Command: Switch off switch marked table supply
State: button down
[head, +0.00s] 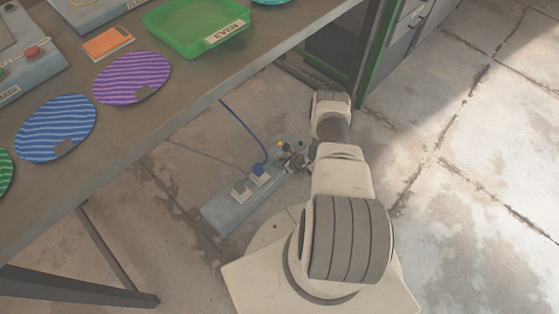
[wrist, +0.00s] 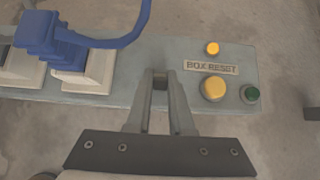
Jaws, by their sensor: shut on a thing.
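A grey-blue supply box (head: 225,214) lies on the floor; it also spans the wrist view (wrist: 120,92). In the head view my gripper (head: 290,157) is at the box's far end, small and partly hidden by my arm.
A yellow button (wrist: 214,89), a yellow lamp (wrist: 212,48) and a green one (wrist: 252,93) are right of the fingers. A blue plug (wrist: 58,42) with a cord sits left. The table (head: 178,110) with plates and a green tray (head: 190,40) overhangs at upper left.

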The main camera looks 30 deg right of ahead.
jog(key=c, duration=0.8)
grip_release()
jog(key=p+v, duration=0.7)
jog(key=v, duration=1)
jog(key=shift+s, duration=0.25)
jog(key=shift+d, duration=0.1)
